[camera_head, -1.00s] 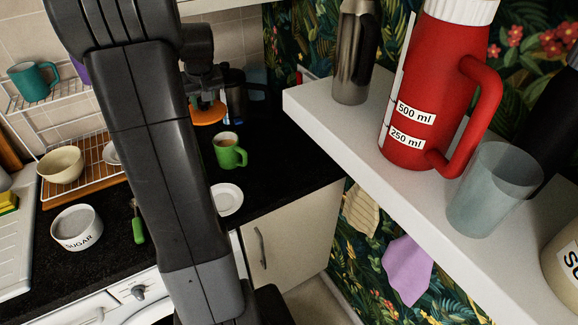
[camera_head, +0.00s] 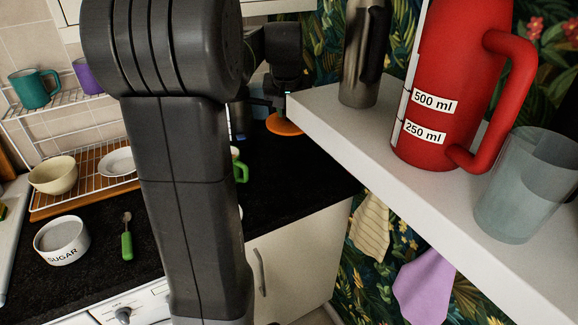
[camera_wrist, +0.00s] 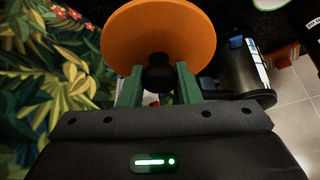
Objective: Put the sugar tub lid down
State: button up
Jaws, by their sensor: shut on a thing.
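The orange round lid (camera_head: 285,125) with a dark knob hangs in the air above the far end of the black counter. In the wrist view the lid (camera_wrist: 158,34) shows as a wide orange disc, with its knob between the green fingers of my gripper (camera_wrist: 160,82). My gripper is shut on this knob. The head view shows the gripper (camera_head: 279,104) only in part, just left of the white shelf's end. The white sugar tub (camera_head: 62,241), marked SUGAR, stands uncovered on the counter at left, well apart from the lid.
A white shelf (camera_head: 400,200) at right holds a red jug (camera_head: 432,100), a metal flask (camera_head: 360,55) and a translucent cup (camera_head: 525,190). A green mug (camera_head: 240,170) is mostly hidden behind my arm. A green-handled utensil (camera_head: 127,240) lies right of the tub. Black counter shows beneath the lid.

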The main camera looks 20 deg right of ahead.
notch_tip(320, 180, down, 18)
jog(key=shift+r+p, duration=0.1)
jog(key=shift+p, duration=0.25)
jog(key=shift+f, duration=0.25)
jog(key=o, duration=1)
jog(key=shift+c, duration=0.2)
jog(key=shift+r, duration=0.1)
jog(key=shift+r, duration=0.25)
jog(key=s+a+b, duration=0.1)
jog(key=s+a, duration=0.1)
jog(key=s, duration=0.1)
jog(key=s+a+b, duration=0.1)
jog(key=s+a, duration=0.1)
jog(key=s, duration=0.2)
jog(key=s+a+b, duration=0.1)
jog(key=s+a, duration=0.1)
jog(key=s, duration=0.2)
jog(key=shift+a+r, duration=0.15)
jog(key=shift+r, duration=0.25)
jog(key=shift+w, duration=0.1)
